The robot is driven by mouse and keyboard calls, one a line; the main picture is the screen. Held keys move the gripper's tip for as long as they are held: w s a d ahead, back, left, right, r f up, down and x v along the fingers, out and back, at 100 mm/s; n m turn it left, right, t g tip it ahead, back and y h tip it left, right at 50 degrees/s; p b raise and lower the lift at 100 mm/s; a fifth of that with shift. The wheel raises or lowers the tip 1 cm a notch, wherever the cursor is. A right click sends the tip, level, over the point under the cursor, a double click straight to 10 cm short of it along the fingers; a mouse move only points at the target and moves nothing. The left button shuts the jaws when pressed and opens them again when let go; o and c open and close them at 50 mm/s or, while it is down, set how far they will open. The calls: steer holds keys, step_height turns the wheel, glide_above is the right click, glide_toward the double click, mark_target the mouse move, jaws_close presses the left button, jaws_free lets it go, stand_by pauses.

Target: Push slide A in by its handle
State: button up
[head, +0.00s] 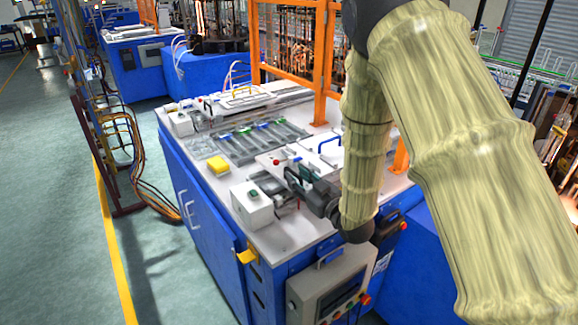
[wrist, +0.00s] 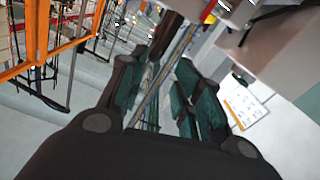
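My gripper (head: 297,178) is low over the right part of the white worktop, seen from the side in the head view. In the wrist view its two dark fingers with green pads (wrist: 160,95) stand apart, with a gap between them. A dark bar (wrist: 167,35) shows beyond the fingertips; I cannot tell whether it is a handle or whether it touches them. A blue handle (head: 330,143) stands on the worktop behind the gripper. No label for slide A is readable, and the gripper and arm hide part of the fixture there.
A white box with a green button (head: 252,208) stands just left of the gripper. A yellow block (head: 218,165) and dark rails (head: 262,140) lie farther back on the worktop (head: 285,236). An orange frame (head: 321,60) rises behind. A control panel (head: 335,290) hangs at the front.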

mark_target(287, 169)
steer(key=w, duration=0.2)
steer(key=w+a+f, duration=0.1)
steer(key=w, duration=0.1)
steer(key=w+a+f+p, duration=0.1)
steer(key=w, duration=0.1)
steer(key=shift+a, duration=0.1)
steer(key=shift+w+a, duration=0.15)
steer(key=shift+w, duration=0.2)
steer(key=shift+a+r+p, duration=0.1)
steer(key=shift+a+p, duration=0.05)
steer(key=shift+p, duration=0.15)
steer(key=shift+s+a+r, duration=0.15)
steer(key=shift+s+r, duration=0.25)
steer(key=shift+s, duration=0.05)
steer(key=shift+w+f, duration=0.35)
steer(key=shift+w, duration=0.05)
steer(key=shift+w+f, duration=0.15)
steer(key=shift+c, duration=0.8)
steer(key=shift+s+r, duration=0.2)
jaws_close()
